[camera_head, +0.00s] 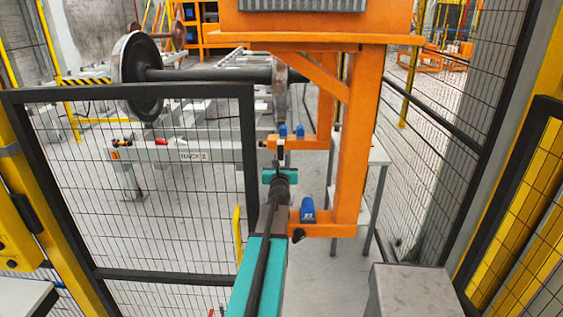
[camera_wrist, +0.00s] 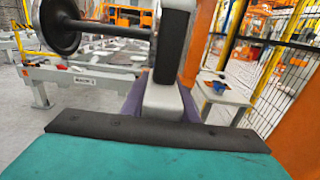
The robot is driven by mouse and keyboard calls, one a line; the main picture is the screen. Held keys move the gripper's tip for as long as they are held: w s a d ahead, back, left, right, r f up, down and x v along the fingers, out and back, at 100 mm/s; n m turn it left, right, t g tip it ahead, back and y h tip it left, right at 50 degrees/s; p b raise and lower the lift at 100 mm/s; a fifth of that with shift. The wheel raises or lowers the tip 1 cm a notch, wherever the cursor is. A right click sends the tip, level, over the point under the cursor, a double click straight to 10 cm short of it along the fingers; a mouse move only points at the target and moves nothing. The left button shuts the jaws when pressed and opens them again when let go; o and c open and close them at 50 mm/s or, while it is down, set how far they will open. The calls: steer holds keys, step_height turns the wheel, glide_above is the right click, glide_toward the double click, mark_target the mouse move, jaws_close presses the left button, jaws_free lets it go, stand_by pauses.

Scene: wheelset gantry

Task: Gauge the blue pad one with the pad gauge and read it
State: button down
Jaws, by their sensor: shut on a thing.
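My gripper (camera_head: 280,175) is at the far end of my arm, beside the orange gantry post. In the wrist view its purple fingers (camera_wrist: 190,103) are shut on a grey-white and black piece, probably the pad gauge (camera_wrist: 163,98). The black part stands up in front of the fingers. Two small blue pads (camera_head: 299,131) show on the far orange bracket, just beyond my gripper. A larger blue block (camera_head: 308,209) with a white mark sits on the near orange bracket, to the right of my gripper. I cannot tell which is pad one, whether the gauge touches a pad, or any reading.
The orange gantry (camera_head: 348,150) stands close on the right. A wheelset (camera_head: 137,76) rests on a grey frame (camera_head: 185,154) at left. Dark mesh fencing (camera_head: 150,200) stands left and right. A grey box (camera_head: 415,291) is at the lower right.

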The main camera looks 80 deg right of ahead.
steer(key=shift+a, duration=0.1)
step_height(320, 180, down, 5)
steer(key=b, duration=0.6)
steer(key=shift+f, duration=0.2)
steer(key=shift+b, duration=0.35)
stand_by(1.4)
steer(key=shift+f+b, duration=2.25)
steer(key=shift+b, duration=0.1)
stand_by(2.7)
